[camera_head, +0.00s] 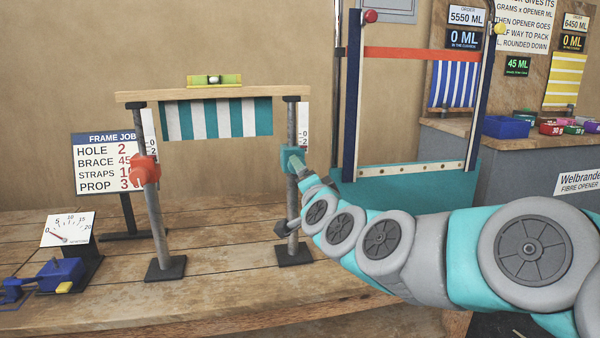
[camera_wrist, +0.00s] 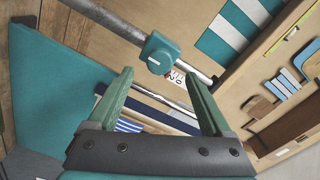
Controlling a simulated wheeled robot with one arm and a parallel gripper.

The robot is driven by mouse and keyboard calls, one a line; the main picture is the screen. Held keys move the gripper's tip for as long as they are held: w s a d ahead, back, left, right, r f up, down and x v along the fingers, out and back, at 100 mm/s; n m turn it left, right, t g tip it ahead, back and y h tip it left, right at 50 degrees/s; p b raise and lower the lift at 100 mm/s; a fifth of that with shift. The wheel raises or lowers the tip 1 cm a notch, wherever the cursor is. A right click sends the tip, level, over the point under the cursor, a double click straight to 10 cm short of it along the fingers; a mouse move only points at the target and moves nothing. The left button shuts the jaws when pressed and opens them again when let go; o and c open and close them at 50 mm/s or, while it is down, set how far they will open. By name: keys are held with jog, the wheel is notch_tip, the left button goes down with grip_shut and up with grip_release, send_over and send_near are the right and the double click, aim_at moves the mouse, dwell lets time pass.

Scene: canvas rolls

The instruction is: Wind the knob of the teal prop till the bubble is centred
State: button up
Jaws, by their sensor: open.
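The teal prop's grey post (camera_head: 291,215) stands under the right end of a wooden beam. Its teal collar and knob (camera_head: 287,158) sit partway up, partly hidden by my gripper (camera_head: 297,164). In the wrist view the teal knob (camera_wrist: 159,53) is just beyond my gripper's (camera_wrist: 157,76) two green fingers, which are spread apart and empty. The spirit level (camera_head: 214,80) lies on the beam (camera_head: 190,93); its bubble looks near the middle, but it is too small to judge exactly.
The red prop's collar (camera_head: 146,171) is on the left post. A striped teal cloth (camera_head: 218,118) hangs from the beam. A sign board (camera_head: 103,163) and a dial (camera_head: 68,231) stand left. A tall teal-based frame (camera_head: 405,185) stands close at the right.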

jog(key=v, duration=0.2)
jog(key=shift+s+d, duration=0.1)
jog(key=shift+s, duration=0.25)
jog(key=s+d+f+n+g+p, duration=0.3)
jog(key=s+f+n+g, duration=0.65)
jog(key=s+f, duration=0.7)
jog(key=s+d+f+g+h+p, duration=0.1)
jog(key=s+d+g, duration=0.4)
jog(key=s, duration=0.7)
jog(key=s+d+f+g+h+p, duration=0.1)
jog(key=s+d+f+g+h, duration=0.3)
jog(key=s+d, duration=0.5)
jog(key=s, duration=0.4)
jog(key=shift+s+d+g, duration=0.25)
jog(key=shift+d+g, duration=0.1)
jog(key=shift+d, duration=0.05)
